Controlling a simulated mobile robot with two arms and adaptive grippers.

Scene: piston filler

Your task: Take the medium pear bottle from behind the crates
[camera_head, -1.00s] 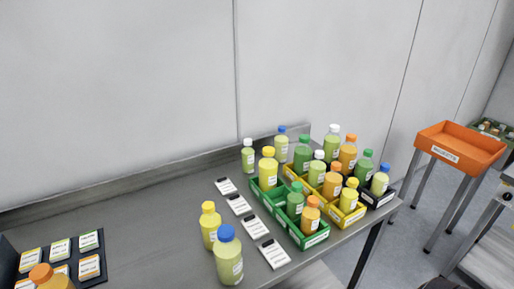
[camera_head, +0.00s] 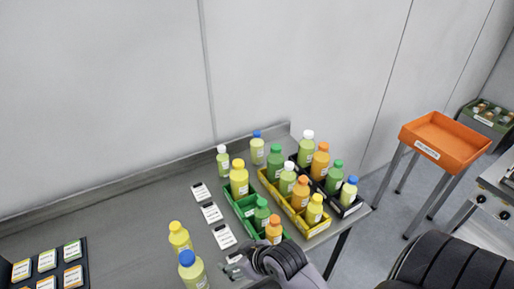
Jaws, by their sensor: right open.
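Two pale yellow-green bottles stand on the steel table (camera_head: 130,215) behind the crates, near the wall: a blue-capped bottle (camera_head: 257,150) and a smaller white-capped bottle (camera_head: 223,163). Their labels are too small to read, so I cannot tell which is the medium pear. The crates are a green crate (camera_head: 238,207), a yellow crate (camera_head: 318,229) and a black crate (camera_head: 350,210), each holding bottles. My right gripper (camera_head: 232,266) is open and empty at the table's front, before the green crate. My left gripper is out of view.
A yellow-capped bottle (camera_head: 180,238) and a large blue-capped bottle (camera_head: 192,270) stand left of my right gripper. White cards (camera_head: 212,212) lie left of the green crate. An orange tray (camera_head: 440,140) stands on a stand at right. The table's back left is clear.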

